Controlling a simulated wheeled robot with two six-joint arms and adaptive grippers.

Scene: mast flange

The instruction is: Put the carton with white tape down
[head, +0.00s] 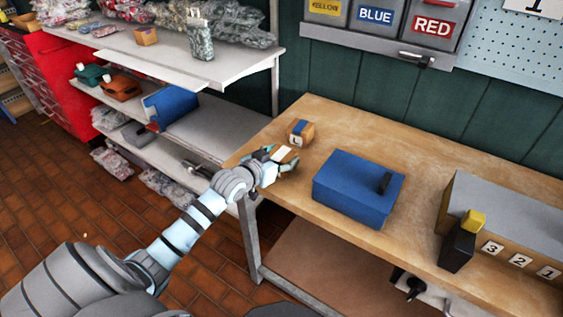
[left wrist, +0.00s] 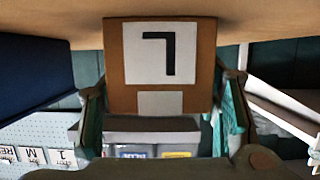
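The carton with white tape (left wrist: 122,65) is brown and shows large in the left wrist view, with a white label bearing a dark L-like mark and a pale tape strip. In the head view its white top strip (head: 285,153) shows between the fingers. My left gripper (head: 280,163) has a finger against each side of the carton, over the left part of the wooden table (head: 335,120). The fingers hide most of the carton in the head view. I cannot tell whether its base touches the table. My right gripper is not in view.
A carton with blue tape (head: 301,132) stands just beyond the held one. A blue box (head: 355,188) lies to the right. A black, yellow-topped object (head: 460,243) stands by a grey-topped numbered box (head: 510,215). Shelves (head: 225,75) stand left. Bare tabletop lies behind the blue box.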

